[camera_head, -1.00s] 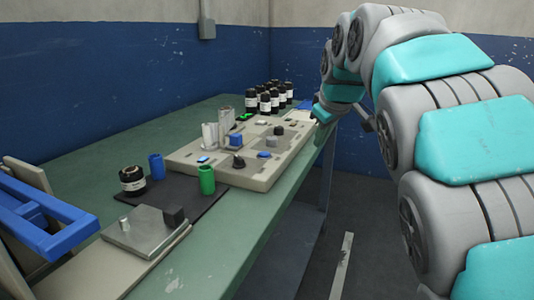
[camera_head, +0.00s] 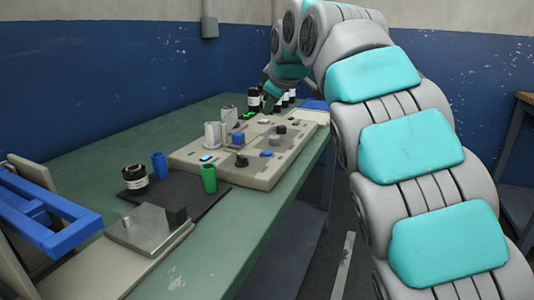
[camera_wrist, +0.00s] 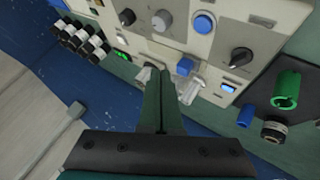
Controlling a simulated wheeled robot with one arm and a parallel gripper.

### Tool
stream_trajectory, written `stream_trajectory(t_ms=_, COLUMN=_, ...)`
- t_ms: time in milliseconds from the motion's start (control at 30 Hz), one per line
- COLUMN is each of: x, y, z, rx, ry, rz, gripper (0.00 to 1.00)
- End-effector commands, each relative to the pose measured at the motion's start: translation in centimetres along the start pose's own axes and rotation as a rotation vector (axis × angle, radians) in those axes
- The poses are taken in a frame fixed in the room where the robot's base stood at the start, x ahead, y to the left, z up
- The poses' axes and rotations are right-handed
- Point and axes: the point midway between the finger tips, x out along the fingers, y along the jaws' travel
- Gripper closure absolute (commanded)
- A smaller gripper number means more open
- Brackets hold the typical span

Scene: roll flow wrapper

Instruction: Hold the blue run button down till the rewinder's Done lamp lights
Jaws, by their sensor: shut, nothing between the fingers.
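A round blue button (camera_head: 266,154) sits on the front part of the long beige panel (camera_head: 235,174); it also shows at the top of the wrist view (camera_wrist: 204,22). A blue block (camera_head: 238,138) stands on the panel beside the pale upright cylinders (camera_head: 212,135). A small lit blue rectangle (camera_wrist: 228,88) and a green display (camera_wrist: 122,55) show on the panel. I cannot tell which lamp is Done. My gripper (camera_wrist: 161,70) is shut and empty, over the panel's back edge between the green display and the blue block, apart from the round blue button.
Black bottles (camera_wrist: 80,40) stand behind the panel. Black and grey knobs (camera_wrist: 236,60) rise from it. A blue frame (camera_head: 40,210) is at left.

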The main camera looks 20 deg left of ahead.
Motion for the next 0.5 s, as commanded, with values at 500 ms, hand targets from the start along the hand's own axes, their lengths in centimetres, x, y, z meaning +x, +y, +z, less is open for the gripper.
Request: stream_trajectory(t_ms=500, x=4.1, y=-3.1, z=3.2, rx=0.002, ry=-0.004, rz=-0.002, gripper=1.00)
